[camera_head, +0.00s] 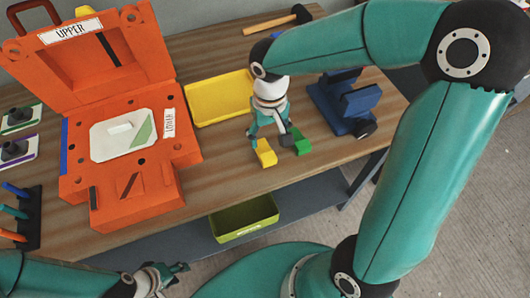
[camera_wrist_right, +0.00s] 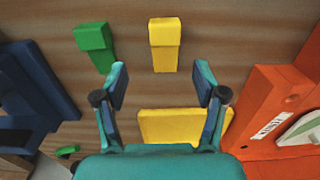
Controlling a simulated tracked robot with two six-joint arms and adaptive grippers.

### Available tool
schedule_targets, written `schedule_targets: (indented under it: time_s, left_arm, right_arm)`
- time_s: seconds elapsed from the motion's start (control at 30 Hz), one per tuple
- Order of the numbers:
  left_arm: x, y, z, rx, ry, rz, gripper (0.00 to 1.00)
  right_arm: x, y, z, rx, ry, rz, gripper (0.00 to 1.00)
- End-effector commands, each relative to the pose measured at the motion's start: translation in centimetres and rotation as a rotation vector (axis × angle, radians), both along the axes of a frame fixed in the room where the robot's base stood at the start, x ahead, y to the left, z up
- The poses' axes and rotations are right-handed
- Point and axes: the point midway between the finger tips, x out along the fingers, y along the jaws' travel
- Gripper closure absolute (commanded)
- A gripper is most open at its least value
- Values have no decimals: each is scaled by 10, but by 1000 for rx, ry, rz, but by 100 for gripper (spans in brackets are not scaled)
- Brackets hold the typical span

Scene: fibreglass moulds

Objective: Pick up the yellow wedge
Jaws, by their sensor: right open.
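The yellow wedge (camera_head: 265,153) lies on the wooden table, left of a green wedge (camera_head: 301,142). In the right wrist view, the yellow wedge (camera_wrist_right: 165,47) lies beyond the fingertips, roughly centred between them, with bare wood around it. My right gripper (camera_head: 269,133) reaches down from above, close to the wedge in the head view; in its wrist view the right gripper (camera_wrist_right: 160,78) has its fingers spread with nothing between them. My left gripper (camera_head: 168,276) is low at the front edge, away from the wedges; its finger opening is unclear.
An orange mould (camera_head: 130,203) with a raised lid labelled UPPER stands left. A yellow tray (camera_head: 216,98) lies behind the right gripper. A blue fixture (camera_head: 327,103) stands right, a hammer (camera_head: 278,21) lies at the back. A green bin (camera_head: 244,217) sits on the lower shelf.

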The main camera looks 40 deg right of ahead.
Motion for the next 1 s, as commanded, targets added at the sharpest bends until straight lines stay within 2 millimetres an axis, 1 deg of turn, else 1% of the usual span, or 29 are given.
schedule_targets:
  time_s: [0.03,0.1,0.37,0.53,0.63,0.73,0.93,0.97,1.0]
  left_arm:
    - [0,0,0,0,0,0,60]
    - [0,0,0,0,0,0,60]
    - [0,0,3,0,0,0,60]
    - [0,0,9,0,0,0,60]
    - [0,0,8,0,0,0,60]
    - [0,0,8,0,0,0,60]
    - [0,0,7,0,0,0,60]
    - [0,0,7,0,0,0,60]
    - [0,0,7,0,0,0,60]
  right_arm:
    - [0,0,-8,0,4,-1,29]
    - [0,0,-16,0,2,1,29]
    - [0,3,-31,0,2,2,29]
    - [0,9,-55,1,5,2,29]
    - [1,8,-68,0,3,3,29]
    - [2,8,-74,0,0,3,29]
    - [2,8,-75,1,-1,3,29]
    - [2,8,-75,1,-1,3,31]
    - [2,8,-75,1,-1,3,38]
